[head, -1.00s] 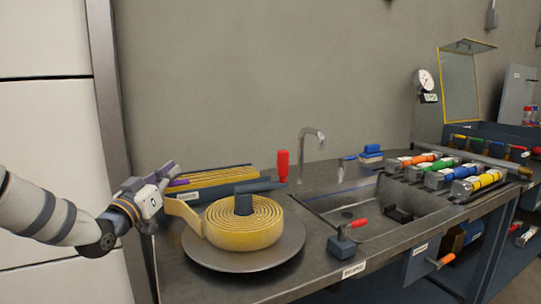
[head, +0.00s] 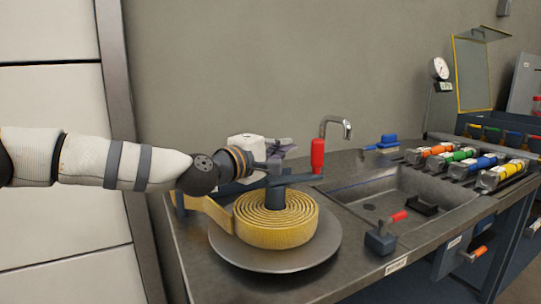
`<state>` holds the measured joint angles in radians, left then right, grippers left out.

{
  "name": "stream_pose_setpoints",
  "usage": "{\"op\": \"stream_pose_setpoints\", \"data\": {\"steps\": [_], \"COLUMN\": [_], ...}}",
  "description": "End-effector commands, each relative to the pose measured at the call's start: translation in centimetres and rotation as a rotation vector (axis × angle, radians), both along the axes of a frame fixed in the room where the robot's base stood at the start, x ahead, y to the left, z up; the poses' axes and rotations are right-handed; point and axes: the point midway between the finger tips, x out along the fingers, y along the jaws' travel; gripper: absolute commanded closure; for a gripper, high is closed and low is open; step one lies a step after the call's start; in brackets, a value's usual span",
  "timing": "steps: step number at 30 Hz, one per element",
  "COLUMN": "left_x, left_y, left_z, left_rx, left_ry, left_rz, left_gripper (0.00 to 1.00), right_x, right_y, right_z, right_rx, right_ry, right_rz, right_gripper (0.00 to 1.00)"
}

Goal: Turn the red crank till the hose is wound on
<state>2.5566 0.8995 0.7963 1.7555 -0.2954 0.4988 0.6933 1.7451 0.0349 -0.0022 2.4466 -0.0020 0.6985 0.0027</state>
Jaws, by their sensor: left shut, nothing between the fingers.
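The yellow hose (head: 276,226) lies in a flat coil on a round grey turntable (head: 320,253). Its loose tail (head: 208,210) leads off to the left, behind the coil. The red crank handle (head: 317,156) stands upright at the end of a dark crank arm (head: 290,179) above the hub, pointing back right. My left gripper (head: 286,146) is shut and empty, behind the hub and left of the red handle, with a gap between them in the picture. My left forearm hides part of the bench behind the coil. My right gripper is not in view.
A steel faucet (head: 334,127) stands just behind the red handle. A sink (head: 375,195) lies to the right, with a small red-handled lever (head: 385,235) at its front. Several coloured nozzles (head: 465,160) line the far right. The wall is close behind the bench.

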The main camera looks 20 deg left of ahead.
Motion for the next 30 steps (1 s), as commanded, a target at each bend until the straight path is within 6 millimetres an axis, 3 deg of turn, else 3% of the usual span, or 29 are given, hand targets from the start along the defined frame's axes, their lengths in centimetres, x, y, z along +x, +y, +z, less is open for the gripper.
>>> {"op": "stream_pose_setpoints", "data": {"steps": [2,5,10,30], "left_x": [1.7,0.3,-0.6,-1.2], "left_y": [-0.5,-2.1,-3.4,-4.2], "left_z": [-0.4,0.7,0.5,0.1], "left_rx": [0.003,0.001,0.001,0.001], "left_ry": [0.002,-0.007,-0.005,-0.001], "left_rz": [0.001,-0.005,-0.001,-0.014], "left_gripper": [1.00,1.00,1.00,1.00], "right_x": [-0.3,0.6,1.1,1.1], "right_y": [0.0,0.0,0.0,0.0], "right_z": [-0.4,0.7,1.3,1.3], "right_rx": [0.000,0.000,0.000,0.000], "right_ry": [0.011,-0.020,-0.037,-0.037], "right_rz": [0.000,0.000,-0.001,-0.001], "right_gripper": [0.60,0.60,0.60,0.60]}}
